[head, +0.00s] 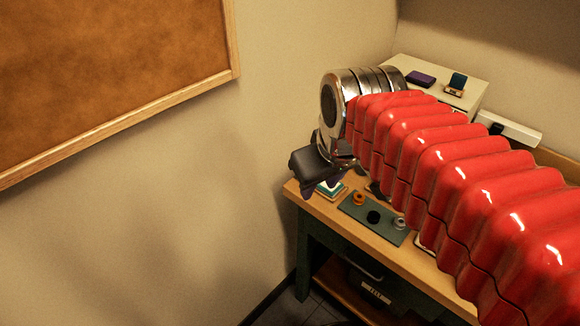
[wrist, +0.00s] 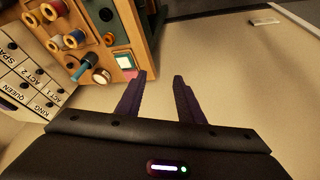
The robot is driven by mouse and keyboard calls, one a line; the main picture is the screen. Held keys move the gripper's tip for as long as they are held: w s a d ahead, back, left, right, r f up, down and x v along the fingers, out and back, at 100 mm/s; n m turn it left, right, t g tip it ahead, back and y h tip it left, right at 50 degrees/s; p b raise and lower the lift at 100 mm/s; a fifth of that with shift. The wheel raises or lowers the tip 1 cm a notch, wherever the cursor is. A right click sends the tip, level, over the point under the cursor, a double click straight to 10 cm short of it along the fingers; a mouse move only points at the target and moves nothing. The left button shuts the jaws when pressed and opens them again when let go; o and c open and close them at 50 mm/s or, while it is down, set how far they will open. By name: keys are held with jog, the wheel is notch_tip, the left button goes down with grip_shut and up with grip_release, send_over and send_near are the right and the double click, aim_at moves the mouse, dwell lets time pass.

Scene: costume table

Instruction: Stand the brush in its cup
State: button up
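My gripper (head: 326,182) is above the left end of the wooden table (head: 292,187) in the head view. In the wrist view its two dark fingers (wrist: 160,76) stand apart with nothing between them. I cannot make out the brush for certain. A teal-handled item (wrist: 84,68) beside a round pale-ended piece (wrist: 101,76) shows at the left of the wrist view, but I cannot tell whether these are the brush and cup. My red arm hides much of the table in the head view.
A green board (head: 391,234) with an orange ring (head: 359,198) and a grey ring (head: 399,223) lies on the table. A pale cabinet (head: 468,98) stands at the back. Thread spools (wrist: 75,39) and a labelled panel (wrist: 22,84) show in the wrist view.

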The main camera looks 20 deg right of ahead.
jog(key=s+a+f+m+t, duration=0.1)
jog(key=s+a+f+m, duration=0.1)
jog(key=s, duration=0.3)
jog(key=shift+s+a+f, duration=0.15)
jog(key=shift+a+f, duration=0.2)
jog(key=shift+f, duration=0.5)
